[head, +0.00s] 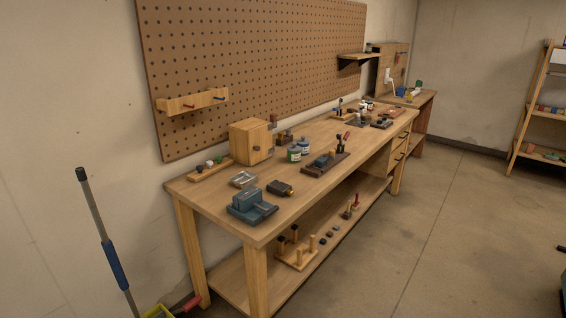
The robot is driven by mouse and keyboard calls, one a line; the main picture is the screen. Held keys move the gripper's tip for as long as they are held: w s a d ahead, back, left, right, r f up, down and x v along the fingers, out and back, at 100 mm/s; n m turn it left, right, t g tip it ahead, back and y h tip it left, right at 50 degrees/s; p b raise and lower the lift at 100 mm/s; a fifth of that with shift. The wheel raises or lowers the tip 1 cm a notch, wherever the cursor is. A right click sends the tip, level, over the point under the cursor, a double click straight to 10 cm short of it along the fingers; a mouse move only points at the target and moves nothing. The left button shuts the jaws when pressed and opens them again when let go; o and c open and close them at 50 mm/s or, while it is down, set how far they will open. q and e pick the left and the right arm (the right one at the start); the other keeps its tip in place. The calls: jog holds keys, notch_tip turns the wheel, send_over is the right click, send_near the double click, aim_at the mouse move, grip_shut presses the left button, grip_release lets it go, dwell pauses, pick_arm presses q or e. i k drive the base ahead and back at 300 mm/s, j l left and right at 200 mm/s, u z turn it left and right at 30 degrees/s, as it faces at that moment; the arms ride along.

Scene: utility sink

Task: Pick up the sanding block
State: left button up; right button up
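I cannot tell for sure which object is the sanding block; the things on the workbench (220,185) are small in the head view. A dark block with a yellowish end (281,188) lies near the bench's front edge. A grey metallic box-like piece (243,179) lies left of it. Neither of my grippers is in view, and nothing is seen held.
A blue-grey vise (251,207) stands at the bench's near corner. A wooden box (250,142) and small jars (294,154) stand behind. A lower shelf (241,284) holds a pegged rack. A blue-handled pole (112,262) leans at left. The floor (440,240) at right is mostly clear.

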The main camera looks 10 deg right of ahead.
aim_at(320, 163)
jog(key=i+l+u, duration=0.3)
jog(key=u, duration=0.2)
jog(key=i+l+u, duration=0.25)
jog(key=l+u, duration=0.25)
jog(key=i+l, duration=0.15)
jog(key=l, duration=0.3)
jog(key=i+l+u, duration=0.1)
jog(key=l, duration=0.3)
jog(key=i+l, duration=0.2)
jog(key=l, duration=0.25)
jog(key=i+l+u, duration=0.15)
jog(key=l, duration=0.3)
jog(key=i+l, duration=0.15)
jog(key=l, duration=0.3)
jog(key=i+l+u, duration=0.1)
jog(key=l, duration=0.35)
jog(key=i+l, duration=0.1)
jog(key=l, duration=0.35)
jog(key=i+l+u, duration=0.1)
jog(key=l, duration=0.35)
